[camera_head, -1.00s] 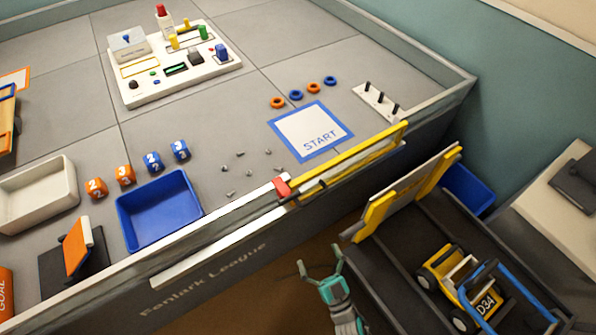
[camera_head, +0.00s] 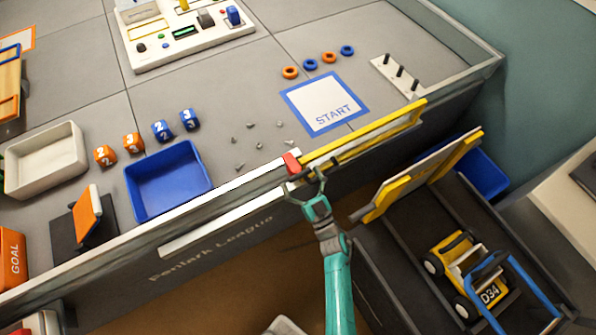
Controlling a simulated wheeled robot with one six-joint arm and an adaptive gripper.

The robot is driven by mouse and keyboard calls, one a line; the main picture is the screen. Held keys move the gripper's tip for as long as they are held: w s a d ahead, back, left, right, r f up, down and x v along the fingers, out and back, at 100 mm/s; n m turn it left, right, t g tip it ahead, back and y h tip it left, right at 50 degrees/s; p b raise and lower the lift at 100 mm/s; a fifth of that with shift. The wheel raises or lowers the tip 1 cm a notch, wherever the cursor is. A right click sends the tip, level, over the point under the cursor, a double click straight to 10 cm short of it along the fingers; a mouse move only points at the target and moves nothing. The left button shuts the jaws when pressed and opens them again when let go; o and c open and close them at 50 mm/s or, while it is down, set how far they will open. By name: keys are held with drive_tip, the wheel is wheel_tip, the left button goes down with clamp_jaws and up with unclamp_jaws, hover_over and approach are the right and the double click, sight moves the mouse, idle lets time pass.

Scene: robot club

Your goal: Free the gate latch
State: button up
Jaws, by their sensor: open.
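The red latch piece (camera_head: 291,162) sits on the table's front wall, at the left end of the yellow gate bar (camera_head: 375,132). A short dark rod by it is partly hidden behind my gripper. My gripper (camera_head: 307,183), on a teal arm, is open and empty. Its fingers point at the wall just below and right of the red latch piece. In this view I cannot tell whether a finger touches the latch or the rod.
A blue tray (camera_head: 168,180) and small grey bits (camera_head: 252,124) lie behind the wall. The START mat (camera_head: 325,103) lies behind the gate. A dark cart with a yellow toy truck (camera_head: 470,275) and a raised yellow-edged flap (camera_head: 425,175) stands right of my arm.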

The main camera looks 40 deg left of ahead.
drive_tip(key=shift+x, duration=0.8)
drive_tip(key=shift+c, duration=0.3)
drive_tip(key=c, duration=1.3)
drive_tip(key=shift+s+a+r+g+h, duration=0.15)
drive_tip(key=shift+r+g+h, duration=0.45)
drive_tip(key=shift+h, duration=0.5)
drive_tip(key=shift+c, duration=0.2)
drive_tip(key=shift+r+h, duration=0.3)
